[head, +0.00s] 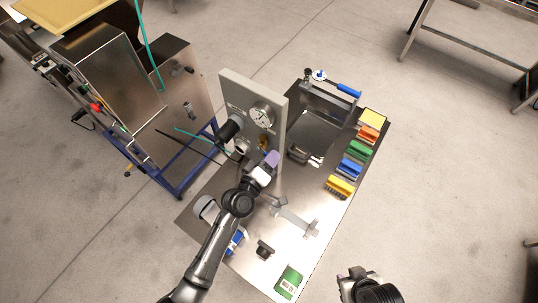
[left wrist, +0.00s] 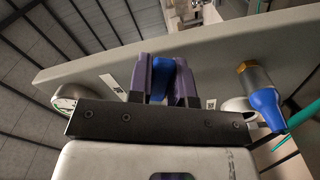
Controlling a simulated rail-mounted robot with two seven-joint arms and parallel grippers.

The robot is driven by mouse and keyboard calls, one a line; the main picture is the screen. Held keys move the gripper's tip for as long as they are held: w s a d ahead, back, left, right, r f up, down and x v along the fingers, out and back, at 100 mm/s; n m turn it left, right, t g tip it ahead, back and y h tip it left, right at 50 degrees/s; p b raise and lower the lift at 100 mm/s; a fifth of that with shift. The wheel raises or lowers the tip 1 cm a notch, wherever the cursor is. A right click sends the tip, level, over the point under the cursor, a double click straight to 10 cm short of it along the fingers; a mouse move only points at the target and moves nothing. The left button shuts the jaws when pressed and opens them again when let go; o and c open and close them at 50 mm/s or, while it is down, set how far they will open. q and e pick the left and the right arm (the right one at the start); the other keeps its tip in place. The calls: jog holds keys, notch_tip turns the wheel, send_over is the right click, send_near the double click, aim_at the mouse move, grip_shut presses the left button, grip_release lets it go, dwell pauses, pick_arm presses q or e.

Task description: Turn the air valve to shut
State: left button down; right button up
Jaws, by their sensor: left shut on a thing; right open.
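The grey upright panel (head: 235,90) stands on the metal table and carries a round gauge (head: 261,115) and a brass fitting (head: 263,142) below it. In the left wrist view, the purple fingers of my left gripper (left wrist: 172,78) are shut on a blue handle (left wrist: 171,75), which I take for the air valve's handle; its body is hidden. Beside it on the right is a brass fitting with a blue end (left wrist: 262,98), apart from the fingers. In the head view my left gripper (head: 270,160) is at the panel, hiding the handle. My right gripper (head: 355,280) is open and empty, off the table's front right.
A filter-like black cylinder (head: 231,127) and thin hoses stick out left of the panel. Several coloured blocks (head: 350,168) line the table's right edge. A blue-handled press (head: 348,91) stands at the back. A steel machine (head: 115,75) stands left.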

pick_arm(q)
jog(key=n, duration=0.1)
jog(key=r+n+p, duration=0.1)
jog(key=n, duration=0.1)
jog(key=shift+s+d+r+p, duration=0.1)
jog(key=shift+d+r+p, duration=0.1)
jog(key=shift+r+p, duration=0.1)
jog(key=shift+r+n+p, duration=0.35)
jog(key=shift+n+p, duration=0.1)
jog(key=shift+n, duration=0.65)
jog(key=c, duration=1)
grip_release()
jog(key=shift+c, duration=0.2)
jog(key=v, duration=1.4)
